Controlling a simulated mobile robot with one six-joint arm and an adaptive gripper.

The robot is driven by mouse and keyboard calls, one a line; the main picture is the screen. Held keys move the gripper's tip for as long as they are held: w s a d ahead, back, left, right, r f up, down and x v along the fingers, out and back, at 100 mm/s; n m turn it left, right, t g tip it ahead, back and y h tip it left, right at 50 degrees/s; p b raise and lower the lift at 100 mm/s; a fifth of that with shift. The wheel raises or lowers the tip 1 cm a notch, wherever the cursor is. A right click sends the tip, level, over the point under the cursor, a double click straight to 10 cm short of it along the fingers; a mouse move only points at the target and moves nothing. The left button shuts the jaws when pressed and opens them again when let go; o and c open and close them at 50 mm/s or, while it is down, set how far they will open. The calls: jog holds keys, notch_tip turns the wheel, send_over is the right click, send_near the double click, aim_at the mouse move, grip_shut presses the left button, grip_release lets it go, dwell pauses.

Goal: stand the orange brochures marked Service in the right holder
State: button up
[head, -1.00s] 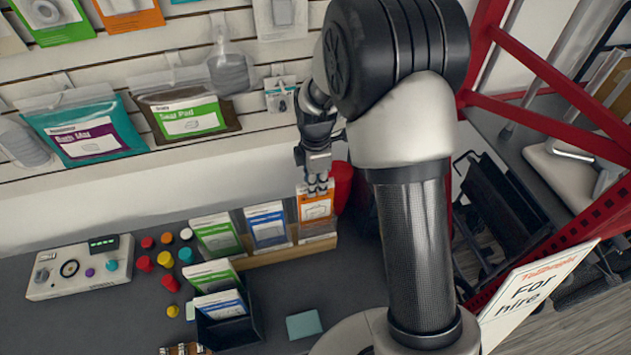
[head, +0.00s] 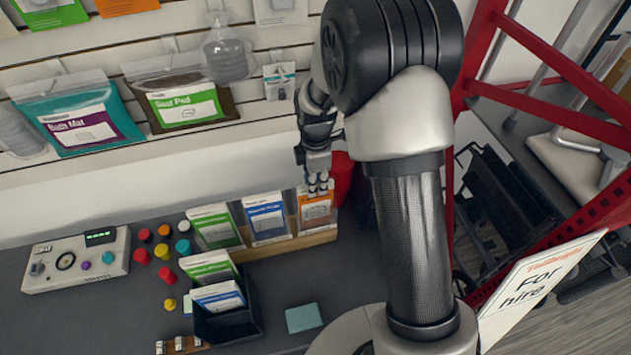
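The orange and white brochures (head: 316,211) stand upright at the right end of the wooden rack, in its right holder (head: 318,235). Their lower part is behind the holder's front. The printing is too small to read. My gripper (head: 318,186) points down, with its fingers at the top edge of the orange brochures. It appears shut on them, since they move with it, but the finger contact is small and partly hidden. Green brochures (head: 214,228) fill the left holder and blue brochures (head: 266,220) the middle one.
A dark box (head: 228,326) holding green and blue brochures stands in front of the rack. A teal pad (head: 303,318) lies right of it. A control box (head: 76,262) and several coloured caps lie left. A red cylinder (head: 341,178) stands close behind the gripper.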

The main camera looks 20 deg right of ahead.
jog(key=shift+o, duration=1.3)
jog(key=shift+w, duration=0.1)
jog(key=s+r+m+t+b, duration=0.1)
jog(key=s+r+m, duration=0.1)
jog(key=r, duration=0.7)
jog(key=s+r+m, duration=0.2)
jog(key=s+r, duration=0.1)
jog(key=r, duration=0.5)
jog(key=s+r+m+t+b, duration=0.2)
jog(key=s+m, duration=1.2)
jog(key=s, duration=0.7)
jog(key=shift+t+b, duration=0.75)
jog(key=shift+t, duration=0.05)
jog(key=shift+r, duration=0.1)
